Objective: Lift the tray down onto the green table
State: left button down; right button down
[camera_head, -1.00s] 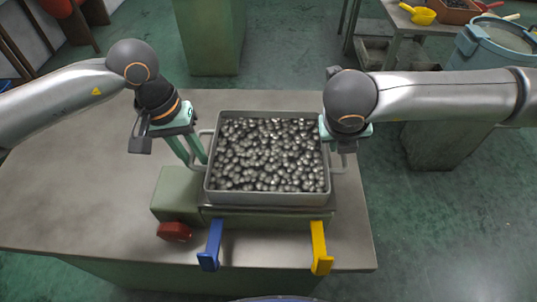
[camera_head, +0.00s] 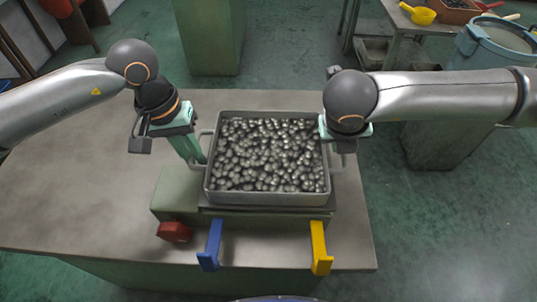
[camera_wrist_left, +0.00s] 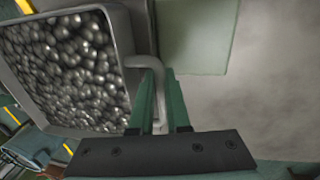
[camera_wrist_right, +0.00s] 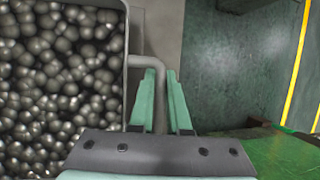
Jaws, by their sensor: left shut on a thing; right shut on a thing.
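The grey metal tray (camera_head: 267,199), full of dark shiny rounded pieces, sits level on a green machine block (camera_head: 175,190) on the grey-topped table. My left gripper (camera_head: 201,159) is shut on the tray's left handle; the left wrist view shows the bent handle (camera_wrist_left: 160,105) between its fingers (camera_wrist_left: 160,85). My right gripper (camera_head: 342,150) is shut on the right handle, its fingers partly hidden under the wrist in the head view. The right wrist view shows that handle (camera_wrist_right: 158,95) between the fingers (camera_wrist_right: 161,80). A bright green surface (camera_wrist_right: 285,152) shows in the right wrist view; I cannot tell if it is the green table.
A blue bracket (camera_head: 211,247), a yellow bracket (camera_head: 320,248) and a red knob (camera_head: 174,231) are at the machine's front. The grey tabletop (camera_head: 80,200) is clear at left. A green pedestal (camera_head: 212,40) stands behind; a blue bin (camera_head: 495,48) is at upper right.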

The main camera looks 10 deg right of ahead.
pick_arm(q)
jog(key=shift+w+r, duration=0.1)
jog(key=shift+r, duration=0.15)
pick_arm(e)
jog(key=shift+w+r, duration=0.1)
jog(key=shift+r, duration=0.15)
dwell(0.4)
